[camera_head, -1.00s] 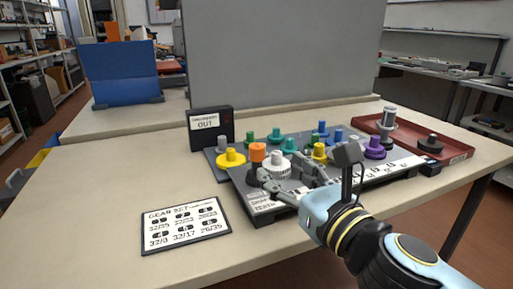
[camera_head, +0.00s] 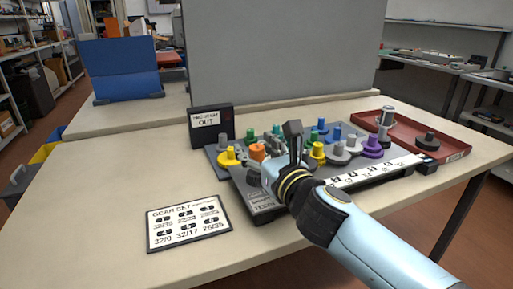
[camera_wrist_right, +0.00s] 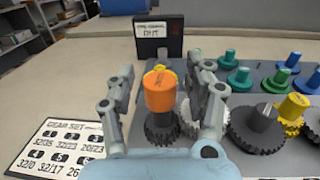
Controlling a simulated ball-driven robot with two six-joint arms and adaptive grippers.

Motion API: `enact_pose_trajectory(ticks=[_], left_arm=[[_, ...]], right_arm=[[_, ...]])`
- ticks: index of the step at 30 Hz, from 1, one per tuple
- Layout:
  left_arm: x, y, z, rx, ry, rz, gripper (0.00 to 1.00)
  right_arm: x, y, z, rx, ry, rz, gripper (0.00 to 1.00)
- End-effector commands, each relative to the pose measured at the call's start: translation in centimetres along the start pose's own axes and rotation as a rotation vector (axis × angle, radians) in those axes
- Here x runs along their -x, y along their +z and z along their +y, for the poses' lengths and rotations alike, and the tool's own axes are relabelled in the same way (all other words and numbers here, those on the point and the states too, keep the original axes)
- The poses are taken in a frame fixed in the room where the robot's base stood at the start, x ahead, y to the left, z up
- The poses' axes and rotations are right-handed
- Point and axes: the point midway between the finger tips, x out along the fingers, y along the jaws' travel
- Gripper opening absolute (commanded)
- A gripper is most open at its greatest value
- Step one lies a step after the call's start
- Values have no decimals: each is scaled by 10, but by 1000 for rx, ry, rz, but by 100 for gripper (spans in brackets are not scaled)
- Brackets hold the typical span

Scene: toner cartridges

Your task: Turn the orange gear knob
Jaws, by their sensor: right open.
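The orange gear knob (camera_wrist_right: 160,92) stands upright on a dark toothed gear (camera_wrist_right: 162,131) in the right wrist view, between the two fingers of my right gripper (camera_wrist_right: 163,95). The fingers are apart, one on each side of the knob, with a gap visible on the left; whether the right finger touches it I cannot tell. In the head view the orange knob (camera_head: 257,152) shows just beyond my right gripper, at the left part of the grey gear board (camera_head: 262,203). My left gripper is not in view.
A white gear (camera_wrist_right: 190,118) and a dark gear with a grey knob (camera_wrist_right: 262,122) stand close to the right. A yellow gear knob (camera_head: 229,154) is left of the orange one. A black OUT box (camera_head: 211,125), a gear card (camera_head: 188,222) and a red tray (camera_head: 458,150) surround the board.

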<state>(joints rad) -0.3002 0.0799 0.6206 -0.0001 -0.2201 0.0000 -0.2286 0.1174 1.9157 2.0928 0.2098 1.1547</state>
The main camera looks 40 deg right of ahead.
Motion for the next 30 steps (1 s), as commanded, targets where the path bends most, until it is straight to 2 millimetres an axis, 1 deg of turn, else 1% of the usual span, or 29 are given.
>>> enact_pose_trajectory(ticks=[1,2,12,23,30], left_arm=[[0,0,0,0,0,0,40],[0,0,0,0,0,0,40],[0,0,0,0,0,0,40],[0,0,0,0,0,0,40],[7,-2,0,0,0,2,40]], right_arm=[[0,0,0,0,0,0,49],[0,0,0,0,0,0,45],[0,0,0,0,0,0,1],[1,0,0,0,3,0,0],[1,1,0,5,64,-1,0]])
